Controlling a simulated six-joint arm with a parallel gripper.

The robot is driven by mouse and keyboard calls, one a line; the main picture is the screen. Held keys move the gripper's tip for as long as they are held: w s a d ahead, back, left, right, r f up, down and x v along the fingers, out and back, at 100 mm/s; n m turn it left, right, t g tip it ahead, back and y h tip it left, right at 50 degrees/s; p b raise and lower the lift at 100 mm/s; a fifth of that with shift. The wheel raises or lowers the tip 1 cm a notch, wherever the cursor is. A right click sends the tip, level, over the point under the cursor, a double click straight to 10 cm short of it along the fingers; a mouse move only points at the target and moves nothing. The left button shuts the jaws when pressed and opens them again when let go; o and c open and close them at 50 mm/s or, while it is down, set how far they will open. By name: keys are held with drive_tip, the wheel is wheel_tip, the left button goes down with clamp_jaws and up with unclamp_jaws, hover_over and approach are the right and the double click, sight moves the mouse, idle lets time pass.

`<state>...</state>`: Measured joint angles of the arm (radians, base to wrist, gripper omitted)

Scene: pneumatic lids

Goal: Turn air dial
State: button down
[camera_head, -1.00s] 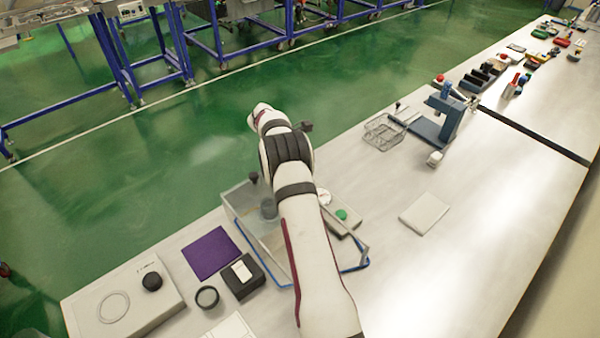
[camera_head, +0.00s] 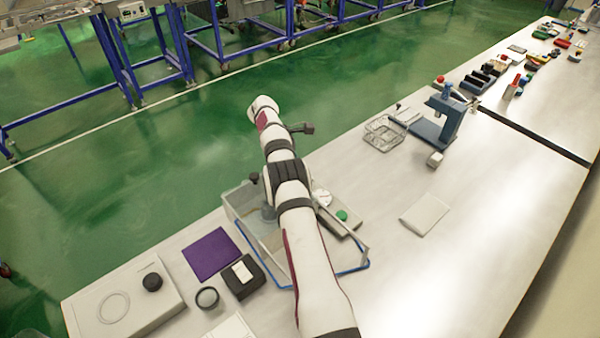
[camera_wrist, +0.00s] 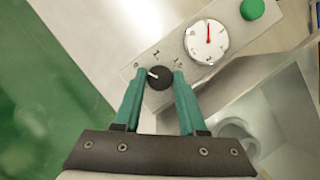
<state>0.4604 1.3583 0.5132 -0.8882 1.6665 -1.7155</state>
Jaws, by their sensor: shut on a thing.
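In the wrist view, a black round air dial (camera_wrist: 159,78) with a white pointer line sits on a light panel (camera_wrist: 128,72) with printed marks around it. My gripper (camera_wrist: 158,79) has its two teal fingers on either side of the dial, shut on it. The dial's pointer is turned toward the left finger. A white round gauge (camera_wrist: 207,42) with a red needle and a green button (camera_wrist: 252,9) are on the same panel. In the head view, the gauge (camera_head: 323,198) and green button (camera_head: 342,215) show beside my arm, which hides the dial and my gripper.
A clear, blue-rimmed box (camera_head: 350,267) stands beside the panel, partly under my arm.

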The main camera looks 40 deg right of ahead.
drive_tip(key=c, duration=0.8)
unclamp_jaws()
drive_tip(key=shift+o, duration=0.2)
drive_tip(key=shift+s+d+r, duration=0.1)
drive_tip(key=shift+s+r, duration=0.1)
drive_tip(key=shift+r, duration=0.95)
drive_tip(key=shift+s+d+r, duration=0.1)
drive_tip(key=shift+s+r, duration=0.05)
drive_tip(key=shift+r, duration=1)
drive_tip(key=s+d+r, duration=0.4)
drive_tip(key=s+r, duration=0.2)
drive_tip(key=s, duration=0.4)
drive_tip(key=shift+d+r, duration=0.15)
drive_tip(key=shift+d, duration=0.05)
drive_tip(key=shift+o, duration=0.2)
